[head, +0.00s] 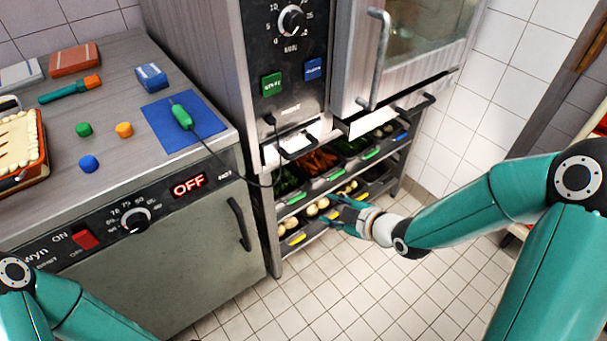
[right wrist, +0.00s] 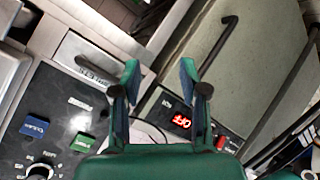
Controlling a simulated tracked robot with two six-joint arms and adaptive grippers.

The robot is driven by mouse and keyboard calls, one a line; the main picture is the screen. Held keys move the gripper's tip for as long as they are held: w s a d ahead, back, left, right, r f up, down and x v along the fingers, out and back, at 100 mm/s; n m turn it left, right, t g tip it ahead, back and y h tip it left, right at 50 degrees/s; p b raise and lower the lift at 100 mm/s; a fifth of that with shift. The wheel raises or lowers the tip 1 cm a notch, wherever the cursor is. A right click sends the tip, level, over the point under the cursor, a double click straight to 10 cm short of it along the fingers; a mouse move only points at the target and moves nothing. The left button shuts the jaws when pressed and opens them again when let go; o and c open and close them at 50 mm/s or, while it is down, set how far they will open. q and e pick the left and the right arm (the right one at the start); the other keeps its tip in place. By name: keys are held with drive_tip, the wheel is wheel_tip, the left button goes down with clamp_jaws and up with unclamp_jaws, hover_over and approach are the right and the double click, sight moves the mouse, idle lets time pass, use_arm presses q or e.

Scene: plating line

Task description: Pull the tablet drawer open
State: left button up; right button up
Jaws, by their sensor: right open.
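The tablet drawer (head: 284,151) is a small pale drawer low on the oven's control column, with a dark bar handle. In the right wrist view its front (right wrist: 78,48) and handle (right wrist: 92,70) lie left of my fingers. It looks shut or nearly so; I cannot tell if a small gap shows. My right gripper (head: 338,208) is below and to the right of the drawer in the head view, in front of the lower racks. Its two fingers (right wrist: 159,76) are spread, with nothing between them and apart from the handle. My left gripper is out of view.
The oven door handle (head: 376,60) stands out above right. A dark cable (head: 232,168) runs from the green probe on the counter (head: 115,80) to the column. Trays of vegetables (head: 318,162) fill the racks below. The tiled floor (head: 330,290) is clear.

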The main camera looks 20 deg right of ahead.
sight(302, 152)
wheel_tip(302, 152, up, 8)
drive_tip(key=w+d+n+t+y+b, duration=0.1)
drive_tip(key=d+n+t+b, duration=0.3)
drive_tip(key=n, duration=0.5)
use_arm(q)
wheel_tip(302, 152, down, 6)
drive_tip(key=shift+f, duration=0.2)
use_arm(e)
drive_tip(key=x, duration=1.1)
drive_tip(key=a+x, duration=0.1)
drive_tip(key=x, duration=0.5)
drive_tip(key=shift+s+f, duration=0.15)
drive_tip(key=shift+s, duration=0.1)
clamp_jaws()
